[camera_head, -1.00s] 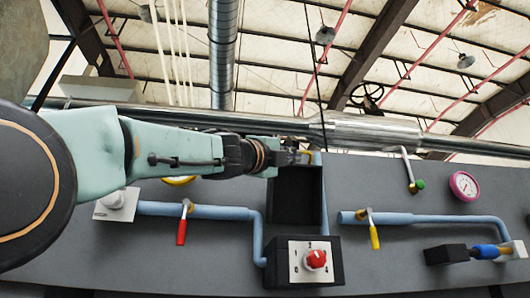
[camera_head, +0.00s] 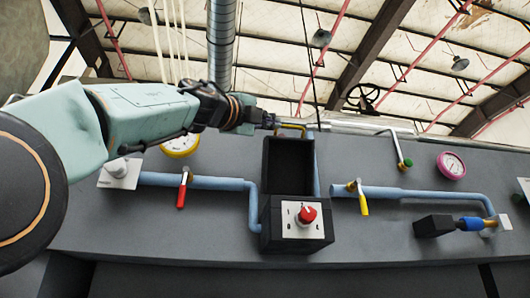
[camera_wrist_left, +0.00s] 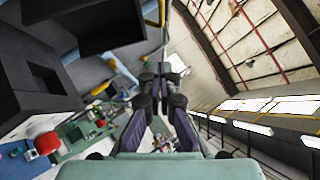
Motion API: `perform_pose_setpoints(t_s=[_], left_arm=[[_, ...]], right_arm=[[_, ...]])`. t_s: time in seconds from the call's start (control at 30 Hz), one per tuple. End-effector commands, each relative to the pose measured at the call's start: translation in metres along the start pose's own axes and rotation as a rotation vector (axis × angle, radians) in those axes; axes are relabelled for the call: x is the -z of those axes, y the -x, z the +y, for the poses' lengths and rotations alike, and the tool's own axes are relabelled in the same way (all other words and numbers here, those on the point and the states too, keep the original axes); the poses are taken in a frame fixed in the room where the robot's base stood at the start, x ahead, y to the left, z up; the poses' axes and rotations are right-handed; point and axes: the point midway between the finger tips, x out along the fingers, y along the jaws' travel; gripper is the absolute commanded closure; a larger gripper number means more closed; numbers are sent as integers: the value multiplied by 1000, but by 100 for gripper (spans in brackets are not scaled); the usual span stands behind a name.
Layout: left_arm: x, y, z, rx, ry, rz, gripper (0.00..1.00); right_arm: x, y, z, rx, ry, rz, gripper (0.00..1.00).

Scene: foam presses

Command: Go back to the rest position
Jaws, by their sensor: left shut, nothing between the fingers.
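My left gripper (camera_head: 272,121) shows small at the end of my raised arm, by the upper left corner of the open black box (camera_head: 288,170) on the grey panel. In the left wrist view its fingers (camera_wrist_left: 162,72) are closed together with nothing between them. I cannot tell from the head view how far the fingertips are from the box and the yellow pipe (camera_head: 290,127) behind them. My right gripper is not in either view.
Below the box is a red knob (camera_head: 307,215). Blue pipes (camera_head: 420,191), a red-handled valve (camera_head: 181,196), a yellow-handled valve (camera_head: 363,204), a yellow gauge (camera_head: 180,146) and a pink gauge (camera_head: 451,166) line the panel. Open space lies above it.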

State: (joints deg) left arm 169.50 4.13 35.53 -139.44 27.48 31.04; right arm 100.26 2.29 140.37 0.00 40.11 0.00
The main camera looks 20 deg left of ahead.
Motion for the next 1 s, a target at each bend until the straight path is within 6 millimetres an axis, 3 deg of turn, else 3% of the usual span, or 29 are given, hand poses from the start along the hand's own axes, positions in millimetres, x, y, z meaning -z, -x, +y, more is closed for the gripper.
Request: perform_pose_setpoints(t_s=[0.1,0.3,1.0], left_arm=[[1,12,0,3,0,0,100],[0,20,-2,1,-1,0,100],[-2,23,-5,-1,1,1,100]], right_arm=[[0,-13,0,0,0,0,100],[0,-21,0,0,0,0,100],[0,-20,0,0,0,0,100]])
